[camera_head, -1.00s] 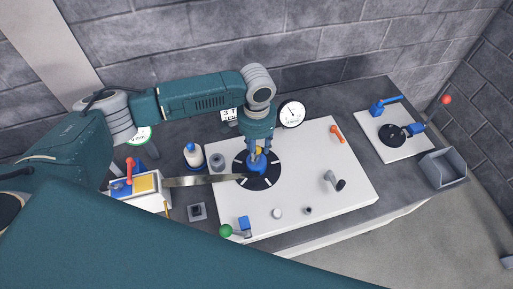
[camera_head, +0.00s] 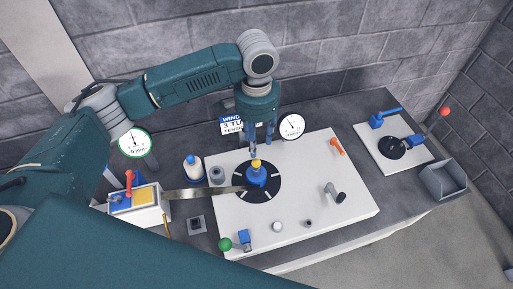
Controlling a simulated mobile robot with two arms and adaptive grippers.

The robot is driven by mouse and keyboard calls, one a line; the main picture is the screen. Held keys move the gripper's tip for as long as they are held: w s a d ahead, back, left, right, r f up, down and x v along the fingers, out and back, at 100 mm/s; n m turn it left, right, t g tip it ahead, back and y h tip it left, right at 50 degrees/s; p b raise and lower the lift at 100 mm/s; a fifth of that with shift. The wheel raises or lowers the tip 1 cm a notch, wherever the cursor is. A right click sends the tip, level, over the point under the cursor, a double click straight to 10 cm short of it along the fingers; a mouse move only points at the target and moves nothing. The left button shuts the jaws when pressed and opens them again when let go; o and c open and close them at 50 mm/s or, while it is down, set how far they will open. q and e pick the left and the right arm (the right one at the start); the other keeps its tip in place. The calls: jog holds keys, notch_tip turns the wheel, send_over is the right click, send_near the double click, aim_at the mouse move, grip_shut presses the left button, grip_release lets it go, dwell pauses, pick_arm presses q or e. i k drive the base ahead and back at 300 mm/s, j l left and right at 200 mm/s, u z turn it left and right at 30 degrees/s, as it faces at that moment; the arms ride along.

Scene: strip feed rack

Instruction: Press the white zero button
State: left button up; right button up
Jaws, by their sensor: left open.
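A small white round button (camera_head: 277,227) stands up near the front edge of the white board (camera_head: 308,187); no marking on it can be read. My left gripper (camera_head: 262,147) is open and empty, fingers pointing down. It is above and behind a blue hub (camera_head: 257,176) with a yellow top (camera_head: 256,163), which sits on a black disc (camera_head: 240,190) with white marks. The gripper is well behind the white button, on the far side of the hub. My right gripper is not in view.
The board's front right is mostly bare.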

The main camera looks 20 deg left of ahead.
aim_at(277, 226)
jog(key=k, duration=1.5)
